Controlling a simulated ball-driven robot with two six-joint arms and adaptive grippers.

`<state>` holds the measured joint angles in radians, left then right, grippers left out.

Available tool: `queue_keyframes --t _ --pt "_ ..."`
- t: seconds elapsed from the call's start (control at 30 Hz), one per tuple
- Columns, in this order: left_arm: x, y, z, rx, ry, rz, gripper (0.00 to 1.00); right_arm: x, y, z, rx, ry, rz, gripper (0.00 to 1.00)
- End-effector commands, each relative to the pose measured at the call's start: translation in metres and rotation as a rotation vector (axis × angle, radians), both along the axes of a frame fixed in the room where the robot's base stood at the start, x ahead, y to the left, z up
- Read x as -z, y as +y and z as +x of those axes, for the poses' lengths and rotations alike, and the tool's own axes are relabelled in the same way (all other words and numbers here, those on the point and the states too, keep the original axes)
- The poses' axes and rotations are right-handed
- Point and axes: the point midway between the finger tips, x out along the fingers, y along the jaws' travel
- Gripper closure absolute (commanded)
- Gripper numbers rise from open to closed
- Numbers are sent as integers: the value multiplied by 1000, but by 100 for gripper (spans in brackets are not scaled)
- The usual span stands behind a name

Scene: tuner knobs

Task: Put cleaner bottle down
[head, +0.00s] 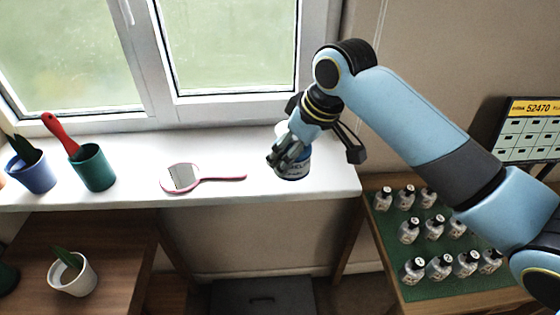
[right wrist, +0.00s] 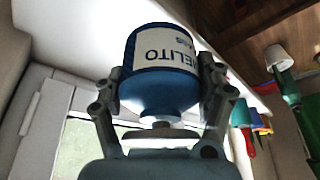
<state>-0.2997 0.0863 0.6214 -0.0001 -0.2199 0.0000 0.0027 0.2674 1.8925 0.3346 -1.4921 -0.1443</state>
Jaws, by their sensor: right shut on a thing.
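The cleaner bottle (head: 296,171) is blue with a white label and is at the right end of the white windowsill (head: 232,199). My right gripper (head: 287,152) is shut on it and hides part of it in the head view. In the right wrist view the bottle (right wrist: 163,65) sits between the two fingers of the gripper (right wrist: 160,100), and part of the label's lettering shows. The bottle's base is at or just above the sill; I cannot tell if it touches. My left gripper is not in view.
A pink hand mirror (head: 184,178) lies on the sill left of the bottle. Further left are a green pot (head: 95,170) with a red-handled tool and a blue pot (head: 35,176). Several small bottles stand on a green mat (head: 459,285) at right. The window is behind the sill.

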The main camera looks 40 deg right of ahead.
Motion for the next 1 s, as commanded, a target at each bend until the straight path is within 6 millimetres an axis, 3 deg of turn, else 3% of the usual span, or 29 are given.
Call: queue_keyframes --t 0.1,0.3,0.63,1.0 --pt "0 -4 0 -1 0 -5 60 15 -4 29 1 -1 2 76" --pt "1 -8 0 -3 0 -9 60 31 -9 53 -1 -1 0 76" --pt "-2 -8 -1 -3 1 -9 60 70 -9 55 -1 0 1 76" --pt "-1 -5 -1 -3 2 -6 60 75 -9 55 -2 -1 -1 76"
